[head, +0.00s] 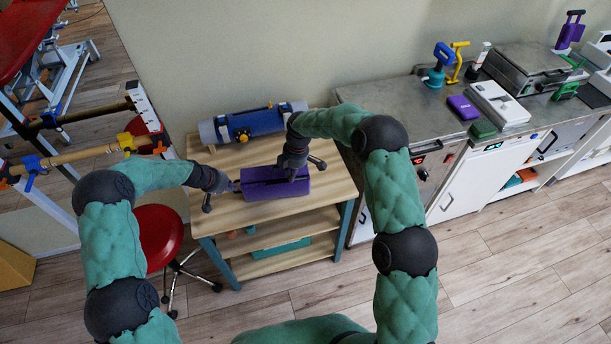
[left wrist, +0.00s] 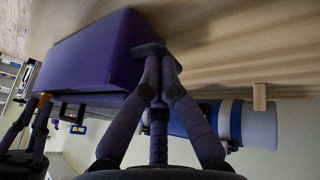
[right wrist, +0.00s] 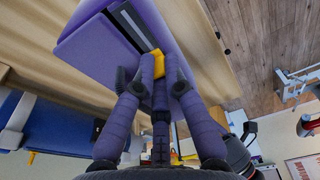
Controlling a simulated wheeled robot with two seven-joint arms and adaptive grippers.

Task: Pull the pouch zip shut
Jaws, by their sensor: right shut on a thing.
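The purple pouch (head: 262,192) lies on the wooden table; its box-like body also shows in the left wrist view (left wrist: 95,60) and right wrist view (right wrist: 82,50). A dark open slit with a grey strip (right wrist: 128,22) runs along its top. My right gripper (head: 291,172) is shut on the yellow zip pull (right wrist: 157,60), toward the pouch's right end; the slit extends leftward from it. My left gripper (head: 233,186) is at the pouch's left end.
A blue and grey roll (head: 250,122) lies behind the pouch on the table (head: 335,186). A red stool (head: 158,235) stands at left. A metal counter (head: 420,105) with several items stands at right. Bare tabletop shows around the pouch.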

